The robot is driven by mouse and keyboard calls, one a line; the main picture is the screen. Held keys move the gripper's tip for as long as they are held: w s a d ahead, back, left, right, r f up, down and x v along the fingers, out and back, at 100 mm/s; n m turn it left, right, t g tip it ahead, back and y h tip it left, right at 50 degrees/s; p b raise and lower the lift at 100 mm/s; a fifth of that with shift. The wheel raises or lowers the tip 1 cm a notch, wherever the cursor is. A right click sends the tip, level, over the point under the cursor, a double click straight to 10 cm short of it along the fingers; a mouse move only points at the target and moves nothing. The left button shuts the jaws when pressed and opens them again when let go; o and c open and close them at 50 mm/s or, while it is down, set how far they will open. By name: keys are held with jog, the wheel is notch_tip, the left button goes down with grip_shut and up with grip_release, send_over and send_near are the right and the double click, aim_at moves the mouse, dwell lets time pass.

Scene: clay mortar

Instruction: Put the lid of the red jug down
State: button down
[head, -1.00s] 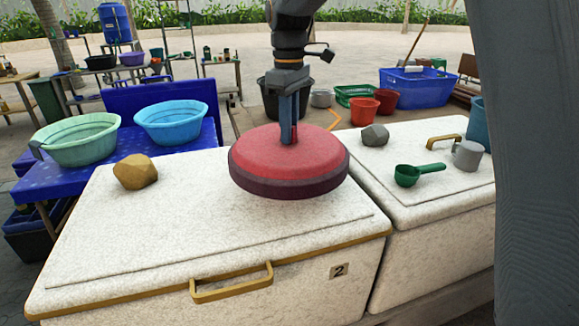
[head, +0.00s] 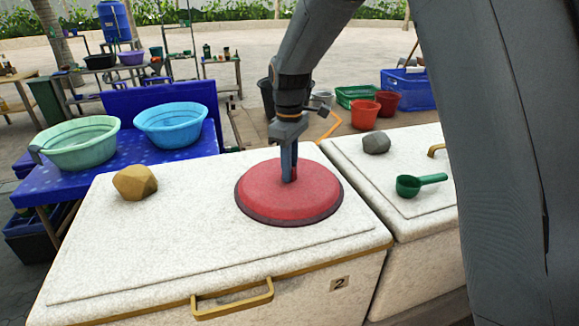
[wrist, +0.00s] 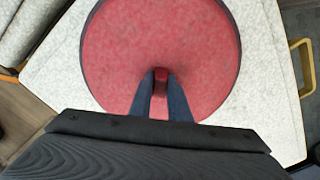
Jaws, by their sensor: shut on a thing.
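The red jug lid (head: 265,190) is a round red disc with a dark rim. It lies flat at the right part of the top of the white chest marked 2 (head: 130,240), and looks to be resting on it or very close to it. My gripper (head: 290,178) stands over the lid with its fingers shut on the lid's small red knob. In the wrist view the lid (wrist: 160,40) fills the upper middle, with the knob (wrist: 160,78) between the fingertips. The red jug itself cannot be picked out.
A tan stone (head: 135,182) sits on the same chest, left of the lid. A grey stone (head: 376,143) and a green scoop (head: 415,184) lie on the neighbouring white chest (head: 400,215). Two basins stand on the blue table at left. The chest's front left is clear.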

jog(key=c, duration=1.7)
grip_release()
jog(key=shift+o, duration=0.2)
notch_tip(320, 180, up, 12)
jog(key=b, duration=0.3)
jog(key=shift+b, duration=0.35)
